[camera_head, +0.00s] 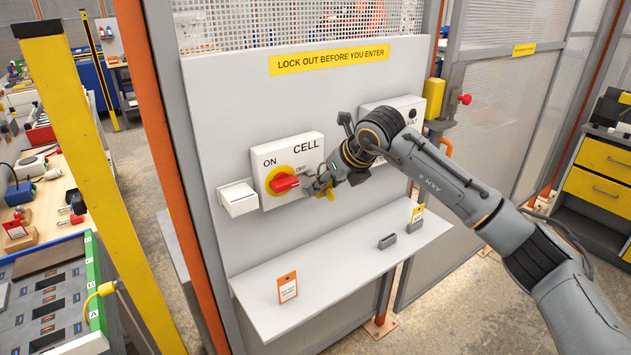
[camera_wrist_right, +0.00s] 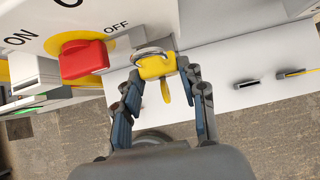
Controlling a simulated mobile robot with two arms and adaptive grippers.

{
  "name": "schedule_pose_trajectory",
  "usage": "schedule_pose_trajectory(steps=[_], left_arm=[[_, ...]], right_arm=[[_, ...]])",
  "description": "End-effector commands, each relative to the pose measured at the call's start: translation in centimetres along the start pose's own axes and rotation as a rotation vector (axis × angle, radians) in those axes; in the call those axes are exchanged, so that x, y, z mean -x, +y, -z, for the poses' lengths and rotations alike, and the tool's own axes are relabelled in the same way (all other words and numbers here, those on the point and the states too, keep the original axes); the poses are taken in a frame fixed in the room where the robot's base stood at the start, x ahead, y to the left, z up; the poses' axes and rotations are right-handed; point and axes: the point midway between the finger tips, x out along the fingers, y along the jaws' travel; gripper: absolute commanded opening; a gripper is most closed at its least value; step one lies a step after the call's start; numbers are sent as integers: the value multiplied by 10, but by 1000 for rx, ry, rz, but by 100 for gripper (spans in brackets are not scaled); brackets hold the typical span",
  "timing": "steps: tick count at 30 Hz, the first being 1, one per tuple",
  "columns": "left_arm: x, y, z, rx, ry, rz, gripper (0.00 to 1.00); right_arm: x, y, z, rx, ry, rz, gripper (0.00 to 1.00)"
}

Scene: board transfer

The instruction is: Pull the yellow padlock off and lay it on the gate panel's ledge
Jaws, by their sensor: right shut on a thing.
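My right gripper (camera_head: 322,188) is in front of the CELL switch box (camera_head: 308,144), just right of its red handle (camera_head: 285,183). In the right wrist view, the gripper (camera_wrist_right: 163,75) is shut on the yellow padlock (camera_wrist_right: 157,67), which has a silver shackle and a yellow key hanging below. The shackle is up beside the red handle; I cannot tell whether it still passes through anything. In the head view the padlock (camera_head: 328,194) is mostly hidden by the fingers. The gate panel's ledge (camera_head: 335,272) is below. My left gripper is not in view.
An orange tag card (camera_head: 287,287) stands on the ledge's left part. A small dark grey block (camera_head: 387,241) and a yellow-and-white tag (camera_head: 416,214) are on its right part. The middle of the ledge is bare. A white box (camera_head: 237,197) is left of the switch.

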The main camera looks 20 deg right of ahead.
Motion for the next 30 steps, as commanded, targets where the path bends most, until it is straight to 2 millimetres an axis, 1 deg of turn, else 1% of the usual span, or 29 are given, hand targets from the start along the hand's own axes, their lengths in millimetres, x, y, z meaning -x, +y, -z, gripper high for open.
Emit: schedule_pose_trajectory(steps=[15,21,27,30], left_arm=[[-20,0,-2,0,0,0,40],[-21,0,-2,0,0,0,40],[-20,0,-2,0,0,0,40],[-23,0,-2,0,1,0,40]], right_arm=[[22,-1,31,0,-1,1,10],[28,0,35,-1,-1,1,10],[28,0,35,-1,-1,0,10],[26,2,37,1,1,-1,10]])
